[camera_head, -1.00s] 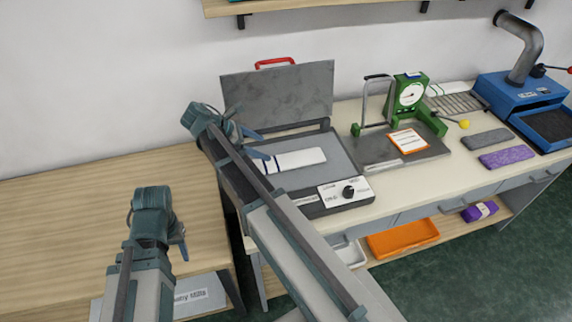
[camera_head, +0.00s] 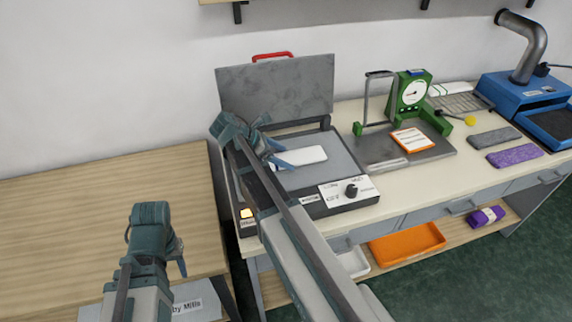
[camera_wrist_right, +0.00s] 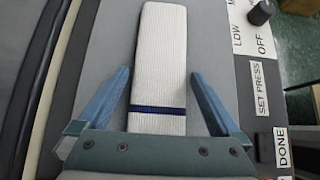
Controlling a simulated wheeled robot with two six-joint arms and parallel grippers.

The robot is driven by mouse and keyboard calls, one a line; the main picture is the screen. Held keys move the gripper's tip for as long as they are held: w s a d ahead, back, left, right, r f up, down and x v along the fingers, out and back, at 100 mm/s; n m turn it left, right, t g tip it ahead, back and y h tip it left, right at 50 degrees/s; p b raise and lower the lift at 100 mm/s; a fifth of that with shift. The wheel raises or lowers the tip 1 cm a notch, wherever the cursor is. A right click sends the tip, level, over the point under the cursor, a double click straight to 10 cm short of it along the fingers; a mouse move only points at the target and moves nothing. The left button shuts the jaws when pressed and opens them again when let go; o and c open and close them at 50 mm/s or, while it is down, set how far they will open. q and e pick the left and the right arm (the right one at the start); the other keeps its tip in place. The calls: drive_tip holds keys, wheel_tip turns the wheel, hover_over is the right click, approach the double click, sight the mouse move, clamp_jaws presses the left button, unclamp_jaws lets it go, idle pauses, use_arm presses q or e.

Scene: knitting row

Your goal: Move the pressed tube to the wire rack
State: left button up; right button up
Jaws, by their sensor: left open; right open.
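The pressed tube (camera_head: 308,155), white and ribbed with a dark blue stripe, lies flat on the grey bed of the open press (camera_head: 345,168). In the right wrist view the tube (camera_wrist_right: 163,40) runs lengthwise between the blue fingers of my right gripper (camera_wrist_right: 160,78), which is open with a gap on both sides. In the head view my right gripper (camera_head: 284,145) is over the tube's left end and hides it. The wire rack (camera_head: 462,102) stands at the back right, with a white, green-striped piece (camera_head: 448,89) at its back. My left gripper (camera_head: 180,258) is open and empty by the wooden table.
The press lid (camera_head: 275,88) stands raised behind the bed. A green dial gauge (camera_head: 411,92) with a metal frame and plate stands between press and rack.

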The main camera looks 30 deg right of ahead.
sight(282, 158)
drive_tip(key=c, duration=1.1)
drive_tip(key=shift+o, duration=0.2)
drive_tip(key=shift+r, duration=0.15)
drive_tip(key=shift+r+p, duration=0.9)
drive_tip(key=shift+p, duration=0.15)
wheel_tip(282, 158, up, 2)
drive_tip(key=shift+r+p, duration=0.1)
drive_tip(key=shift+p, duration=0.95)
drive_tip(key=s+a, duration=0.2)
drive_tip(key=s, duration=0.2)
drive_tip(key=s+a, duration=0.3)
drive_tip(key=s, duration=0.2)
drive_tip(key=s+a+p, duration=0.1)
drive_tip(key=s+a, duration=0.1)
drive_tip(key=s, duration=0.3)
drive_tip(key=shift+s+a+r, duration=0.1)
drive_tip(key=shift+a+r, duration=0.1)
drive_tip(key=shift+r, duration=0.2)
